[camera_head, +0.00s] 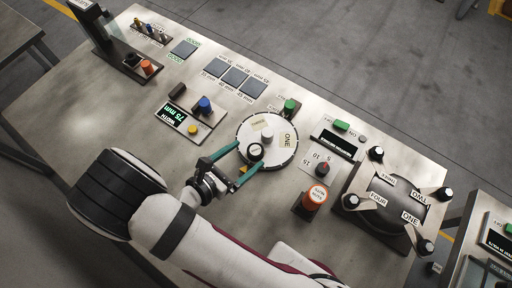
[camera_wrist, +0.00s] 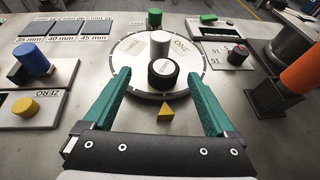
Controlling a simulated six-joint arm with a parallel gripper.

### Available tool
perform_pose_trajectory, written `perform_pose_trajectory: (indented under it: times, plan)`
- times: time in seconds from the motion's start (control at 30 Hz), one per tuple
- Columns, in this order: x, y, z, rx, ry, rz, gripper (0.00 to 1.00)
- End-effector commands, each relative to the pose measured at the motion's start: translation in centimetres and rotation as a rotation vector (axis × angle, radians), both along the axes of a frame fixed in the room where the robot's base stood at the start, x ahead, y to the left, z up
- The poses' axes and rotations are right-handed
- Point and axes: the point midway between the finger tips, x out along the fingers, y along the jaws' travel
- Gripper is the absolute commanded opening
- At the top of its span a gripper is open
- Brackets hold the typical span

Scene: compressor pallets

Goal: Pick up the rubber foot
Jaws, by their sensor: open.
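The rubber foot appears to be a short black cylinder with a pale labelled top (camera_head: 255,151), upright near the rim of a round white turntable (camera_head: 279,158). In the wrist view the foot (camera_wrist: 163,72) stands just in front of a white post (camera_wrist: 160,42) at the turntable's middle. My gripper (camera_head: 249,153) is open and empty, its two teal fingers spread wide. In the wrist view my gripper (camera_wrist: 157,76) has one finger on each side of the foot, with gaps on both sides. I cannot tell the height of the fingertips exactly.
A yellow wedge (camera_wrist: 165,113) marks the turntable's near edge. An orange button post (camera_head: 315,196) and a dark compressor fixture (camera_head: 396,205) with several black corner knobs stand to the right. A blue button (camera_head: 205,104) and yellow button (camera_head: 193,129) are left. Dark square pads (camera_head: 235,77) lie behind.

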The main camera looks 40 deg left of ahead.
Motion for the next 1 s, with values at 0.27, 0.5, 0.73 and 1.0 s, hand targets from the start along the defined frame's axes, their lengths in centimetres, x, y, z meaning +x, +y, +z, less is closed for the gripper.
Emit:
perform_pose_trajectory:
  times: [0.27,0.5,0.73,1.0]
  plan:
    - [4.0,-1.1,-1.5,-0.001,0.001,-0.003,0.91]
    - [4.0,-1.1,-1.5,-0.001,0.001,-0.002,0.82]
    - [4.0,-1.1,-1.5,-0.001,0.001,-0.002,0.40]
    - [4.0,-1.1,-1.5,0.000,0.001,-0.002,0.00]
